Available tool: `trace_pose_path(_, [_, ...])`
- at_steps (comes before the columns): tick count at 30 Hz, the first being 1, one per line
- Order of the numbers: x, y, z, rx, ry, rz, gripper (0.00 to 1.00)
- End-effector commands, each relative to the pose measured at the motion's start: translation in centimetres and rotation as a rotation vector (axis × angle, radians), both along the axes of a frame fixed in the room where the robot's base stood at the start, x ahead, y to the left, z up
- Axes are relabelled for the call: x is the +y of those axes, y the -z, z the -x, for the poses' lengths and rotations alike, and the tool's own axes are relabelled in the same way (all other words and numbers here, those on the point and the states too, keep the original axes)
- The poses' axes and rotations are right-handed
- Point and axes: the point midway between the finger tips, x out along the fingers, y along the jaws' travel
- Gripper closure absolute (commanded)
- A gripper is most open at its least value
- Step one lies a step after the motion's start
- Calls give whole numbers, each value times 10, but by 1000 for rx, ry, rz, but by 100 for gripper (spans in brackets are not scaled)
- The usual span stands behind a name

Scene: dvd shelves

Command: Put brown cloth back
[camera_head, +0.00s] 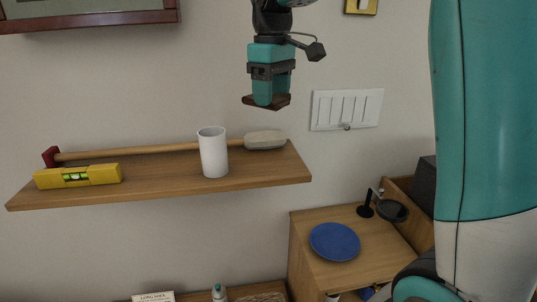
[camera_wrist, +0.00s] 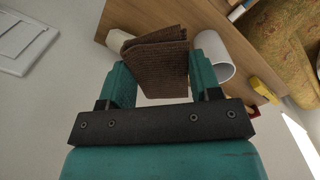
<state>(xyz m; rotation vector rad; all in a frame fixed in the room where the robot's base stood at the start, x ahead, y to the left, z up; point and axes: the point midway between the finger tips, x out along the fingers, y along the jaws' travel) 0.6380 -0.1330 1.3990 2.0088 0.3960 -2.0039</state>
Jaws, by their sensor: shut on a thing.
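The brown cloth (camera_wrist: 158,62) is a folded, flat piece between the two teal fingers of my gripper (camera_wrist: 160,82) in the wrist view. In the head view the cloth (camera_head: 279,102) shows as a small dark brown strip at the fingertips. My gripper (camera_head: 266,100) is shut on it and holds it in the air, above the right part of the wooden wall shelf (camera_head: 270,178) and apart from it.
On the shelf are a white cup (camera_head: 213,153), a yellow level (camera_head: 78,176) and a long-handled mallet (camera_head: 265,140). A switch panel (camera_head: 346,108) is on the wall to the right. Below right, a blue plate (camera_head: 334,242) lies on a wooden cabinet (camera_head: 310,270). The shelf's right end has bare room.

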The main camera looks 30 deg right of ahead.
Motion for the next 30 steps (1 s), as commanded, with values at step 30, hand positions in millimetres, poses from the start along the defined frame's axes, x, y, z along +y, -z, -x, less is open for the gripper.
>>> trace_pose_path(30, [-1, 149, 1, 1, 2, 0, 61])
